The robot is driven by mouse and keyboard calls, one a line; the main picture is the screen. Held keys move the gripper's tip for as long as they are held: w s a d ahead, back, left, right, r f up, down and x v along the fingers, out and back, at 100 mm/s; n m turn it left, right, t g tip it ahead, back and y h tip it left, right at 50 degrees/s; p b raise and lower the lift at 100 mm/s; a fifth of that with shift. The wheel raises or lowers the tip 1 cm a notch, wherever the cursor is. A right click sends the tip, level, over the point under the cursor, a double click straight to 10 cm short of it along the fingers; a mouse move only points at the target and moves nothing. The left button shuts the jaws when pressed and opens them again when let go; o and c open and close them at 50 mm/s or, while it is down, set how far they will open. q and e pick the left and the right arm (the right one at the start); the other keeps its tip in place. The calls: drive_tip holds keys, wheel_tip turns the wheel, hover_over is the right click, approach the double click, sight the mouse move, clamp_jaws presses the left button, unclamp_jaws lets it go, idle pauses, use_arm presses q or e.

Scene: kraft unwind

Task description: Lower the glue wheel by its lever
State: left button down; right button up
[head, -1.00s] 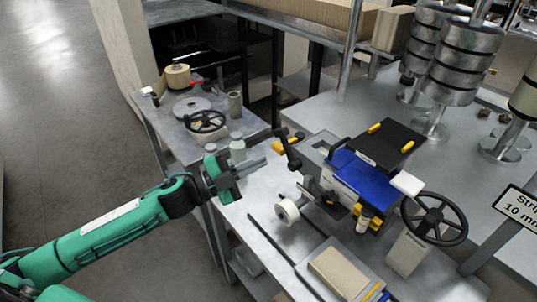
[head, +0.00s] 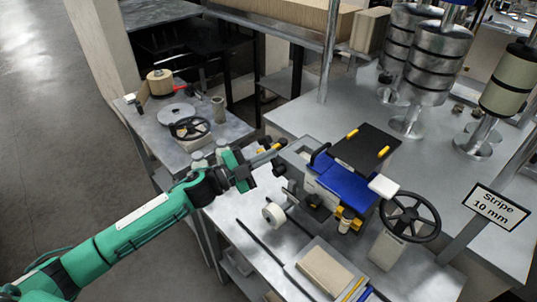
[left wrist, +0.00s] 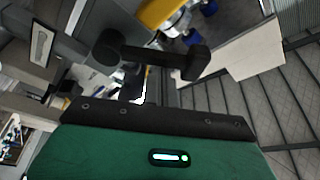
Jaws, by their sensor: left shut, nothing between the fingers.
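The black lever (head: 279,169) sits at the left side of the blue and grey gluing machine (head: 345,172); in the head view my gripper partly hides it. In the left wrist view the black lever (left wrist: 150,54) lies across the picture, with a thick end on each side, just beyond my gripper body. My left gripper (head: 281,147) is shut and empty, its fingertips close to the lever; I cannot tell whether they touch it. A white wheel (head: 273,215) stands on the bench below; I cannot tell if it is the glue wheel. My right gripper is out of view.
A black handwheel (head: 410,217) stands at the machine's right. A tan block (head: 325,267) lies on the front of the bench. A side table (head: 160,128) with a handwheel and a roll stands behind my left arm. Metal roller stacks (head: 438,55) stand at the back right.

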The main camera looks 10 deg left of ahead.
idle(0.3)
use_arm(q)
drive_tip(key=n, duration=0.2)
drive_tip(key=w+a+f+n+t, duration=0.1)
drive_tip(key=n, duration=0.1)
drive_tip(key=a+n+t+b, duration=0.1)
drive_tip(key=n, duration=0.1)
drive_tip(key=shift+w+f+n+y, duration=0.15)
drive_tip(key=shift+f+n+y, duration=0.15)
drive_tip(key=shift+n, duration=0.1)
